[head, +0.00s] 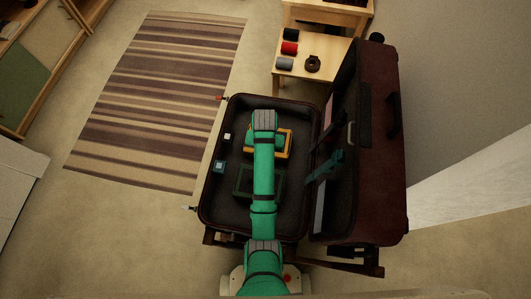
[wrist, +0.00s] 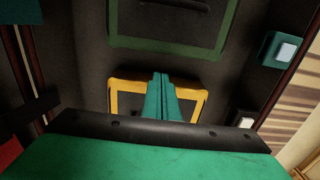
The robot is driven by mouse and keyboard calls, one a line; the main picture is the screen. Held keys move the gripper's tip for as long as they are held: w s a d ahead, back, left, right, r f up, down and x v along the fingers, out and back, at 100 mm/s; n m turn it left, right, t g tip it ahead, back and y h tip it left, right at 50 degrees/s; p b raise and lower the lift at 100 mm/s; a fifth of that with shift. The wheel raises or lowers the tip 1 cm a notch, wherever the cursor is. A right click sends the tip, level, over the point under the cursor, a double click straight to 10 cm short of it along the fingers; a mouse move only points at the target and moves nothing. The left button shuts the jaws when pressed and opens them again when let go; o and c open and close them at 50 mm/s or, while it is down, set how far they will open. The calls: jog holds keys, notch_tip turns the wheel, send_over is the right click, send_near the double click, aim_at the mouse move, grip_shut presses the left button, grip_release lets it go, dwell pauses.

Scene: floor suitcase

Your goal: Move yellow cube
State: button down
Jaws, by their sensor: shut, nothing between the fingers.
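I cannot make out a yellow cube in either view. A yellow square outline (head: 289,145) lies on the floor of the open suitcase (head: 211,207), partly covered by my arm in the head view. In the wrist view, the yellow outline (wrist: 113,99) is partly hidden behind my gripper (wrist: 161,78). My gripper's teal fingers are shut together with nothing between them, above the outline.
A green square outline (head: 238,183) lies on the suitcase floor nearer to me. The raised lid (head: 381,150) stands at the right. A wooden side table (head: 321,76) with dark and red rolls is behind. A striped rug (head: 150,100) lies left.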

notch_tip(320, 180, down, 7)
jog(key=shift+d, duration=0.1)
jog(key=shift+f, duration=0.15)
dwell(0.3)
jog(key=w, duration=0.3)
jog(key=w+d, duration=0.1)
jog(key=w, duration=0.5)
jog(key=shift+w+d, duration=0.15)
jog(key=shift+d, duration=0.2)
notch_tip(320, 180, up, 10)
jog(key=shift+f, duration=0.1)
dwell(0.3)
